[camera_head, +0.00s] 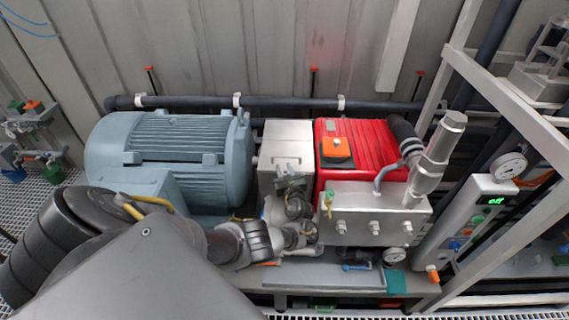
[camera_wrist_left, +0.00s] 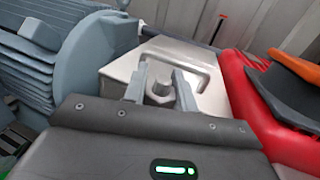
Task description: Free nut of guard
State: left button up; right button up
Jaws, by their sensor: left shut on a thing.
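The guard (camera_head: 288,138) is a pale metal box between the blue-grey motor and the red pump. It also shows in the left wrist view (camera_wrist_left: 122,68), with a bent bar handle on its face. The nut (camera_wrist_left: 160,88) is a grey hex piece on the guard's face. My left gripper (camera_head: 291,178) reaches the guard's front side, and its fingers (camera_wrist_left: 161,84) stand on both sides of the nut, shut on it. In the head view my gripper hides the nut. My right gripper is not in view.
The ribbed motor (camera_head: 190,150) stands left of the guard. The red pump (camera_head: 372,145) with an orange-topped part (camera_head: 337,148) stands close on the right. A metal manifold block (camera_head: 370,210) sits in front of it. A control panel (camera_head: 470,225) reads "off".

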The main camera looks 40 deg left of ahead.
aim_at(285, 170)
pick_arm(q)
jog(key=o, duration=1)
jog(key=r+p, duration=0.1)
jog(key=r, duration=0.1)
jog(key=r+p, duration=0.2)
jog(key=shift+s+d+r, duration=0.15)
jog(key=shift+d+r, duration=0.05)
jog(key=s+d+r+p, duration=0.6)
jog(key=s+d+r, duration=0.2)
jog(key=s, duration=0.2)
jog(key=shift+s+r, duration=0.35)
jog(key=shift+s, duration=0.05)
